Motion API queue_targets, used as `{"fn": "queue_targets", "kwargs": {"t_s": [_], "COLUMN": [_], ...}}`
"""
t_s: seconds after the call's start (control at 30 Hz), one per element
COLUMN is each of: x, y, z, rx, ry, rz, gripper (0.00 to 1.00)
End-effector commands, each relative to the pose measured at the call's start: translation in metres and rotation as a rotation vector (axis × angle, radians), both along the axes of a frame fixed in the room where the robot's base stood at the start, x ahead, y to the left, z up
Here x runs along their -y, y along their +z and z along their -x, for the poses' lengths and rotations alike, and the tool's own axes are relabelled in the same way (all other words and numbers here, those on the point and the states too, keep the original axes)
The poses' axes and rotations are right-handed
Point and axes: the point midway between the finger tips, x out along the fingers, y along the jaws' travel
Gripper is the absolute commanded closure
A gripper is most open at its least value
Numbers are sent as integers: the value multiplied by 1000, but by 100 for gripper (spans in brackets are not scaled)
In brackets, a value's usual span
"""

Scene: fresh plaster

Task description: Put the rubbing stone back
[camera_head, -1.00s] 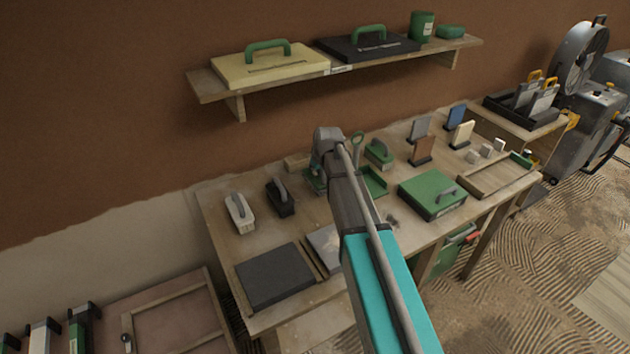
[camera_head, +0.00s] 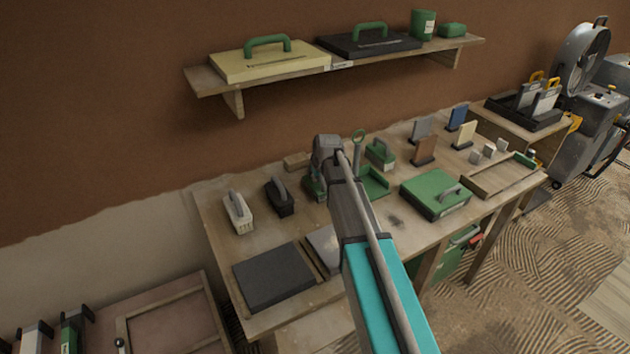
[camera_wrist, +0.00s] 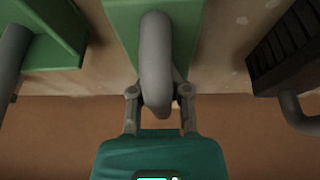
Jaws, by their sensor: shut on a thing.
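My gripper (camera_wrist: 158,100) is shut on the grey handle of a green-bodied tool (camera_wrist: 183,15), which seems to be the rubbing stone. In the head view my wrist hides most of this tool (camera_head: 317,190), low over the back of the workbench. I cannot tell whether it touches the bench top. It lies between a black tool with a grey handle (camera_head: 280,195) and a green tray-like piece (camera_head: 375,182). In the wrist view the black tool (camera_wrist: 290,50) is at the right and a green piece (camera_wrist: 60,30) at the left, both apart from the held tool.
The workbench (camera_head: 395,225) also carries a white-bodied brush (camera_head: 238,210), a dark flat slab (camera_head: 272,275), a green block with handle (camera_head: 380,153), a green case (camera_head: 435,193) and several upright plates. A shelf (camera_head: 345,65) with cases overhangs behind. Bare bench shows in front of the tray.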

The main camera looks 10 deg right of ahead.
Motion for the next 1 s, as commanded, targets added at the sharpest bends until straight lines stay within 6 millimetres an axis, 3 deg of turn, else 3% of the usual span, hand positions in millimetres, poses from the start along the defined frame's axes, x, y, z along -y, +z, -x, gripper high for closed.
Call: {"fn": "queue_targets", "kwargs": {"t_s": [0.23, 0.27, 0.3, 0.47, 0.5, 1.0], "x": [0, 0, 0, 0, 0, 0], "y": [-3, -3, -3, -2, -2, 1], "z": [0, 0, 0, 0, 0, 0], "rx": [1, 0, 0, 0, 0, 0], "ry": [0, 0, 0, 0, 0, 0], "rz": [0, 0, 0, 0, 0, 0], "gripper": [100, 81, 74, 44, 42, 42]}}
